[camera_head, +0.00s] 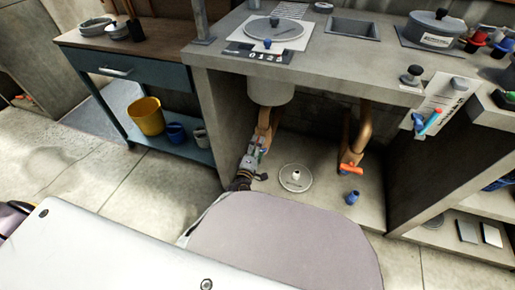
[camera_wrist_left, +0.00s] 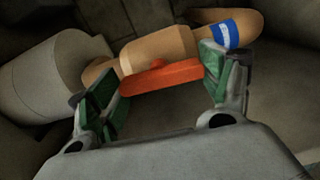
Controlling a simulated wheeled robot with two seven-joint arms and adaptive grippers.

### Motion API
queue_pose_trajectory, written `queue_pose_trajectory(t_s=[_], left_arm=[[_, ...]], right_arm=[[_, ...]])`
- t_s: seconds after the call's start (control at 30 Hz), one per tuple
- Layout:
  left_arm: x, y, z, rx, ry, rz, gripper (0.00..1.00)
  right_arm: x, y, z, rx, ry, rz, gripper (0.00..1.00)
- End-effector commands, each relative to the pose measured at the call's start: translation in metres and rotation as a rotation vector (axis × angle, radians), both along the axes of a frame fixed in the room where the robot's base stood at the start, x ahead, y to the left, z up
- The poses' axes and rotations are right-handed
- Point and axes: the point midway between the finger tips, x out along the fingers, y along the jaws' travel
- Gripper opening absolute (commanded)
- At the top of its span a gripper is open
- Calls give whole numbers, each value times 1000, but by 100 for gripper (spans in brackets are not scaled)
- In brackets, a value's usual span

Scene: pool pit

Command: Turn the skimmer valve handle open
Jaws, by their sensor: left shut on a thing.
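The skimmer valve shows in the left wrist view as an orange handle (camera_wrist_left: 160,77) on a tan pipe (camera_wrist_left: 157,52) with a blue label band (camera_wrist_left: 223,34). The label's text is too small to read. The handle runs roughly along the pipe, at a slight angle. My left gripper (camera_wrist_left: 158,84) has its green pads at the two ends of the handle, shut on it. In the head view my left gripper (camera_head: 256,156) is under the counter at the left pipe (camera_head: 266,126) and hides most of that handle. My right gripper is in neither view.
A second pipe (camera_head: 362,128) with an orange handle (camera_head: 350,169) stands to the right in the same bay. A round floor disc (camera_head: 295,178) and a blue item (camera_head: 352,197) lie below. A pale cylinder (camera_head: 270,92) hangs under the counter (camera_head: 350,72). Side walls bound the bay.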

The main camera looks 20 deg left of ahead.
Motion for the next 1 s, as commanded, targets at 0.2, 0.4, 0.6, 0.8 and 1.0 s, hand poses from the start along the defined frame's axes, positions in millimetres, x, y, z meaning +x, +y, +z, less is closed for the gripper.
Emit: queue_pose_trajectory(t_s=[0.2, 0.4, 0.6, 0.8, 1.0], left_arm=[[0, 0, 0, -56, 1, 0, 55], [0, 0, 0, -66, 1, 0, 55], [0, 0, 0, -66, 1, 0, 55], [0, 0, 0, -65, 1, 0, 100], [0, 0, 0, -64, 2, 0, 100]], right_arm=[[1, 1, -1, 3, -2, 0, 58], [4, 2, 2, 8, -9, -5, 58], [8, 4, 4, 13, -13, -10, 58], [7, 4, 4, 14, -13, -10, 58], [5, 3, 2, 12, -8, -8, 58]])
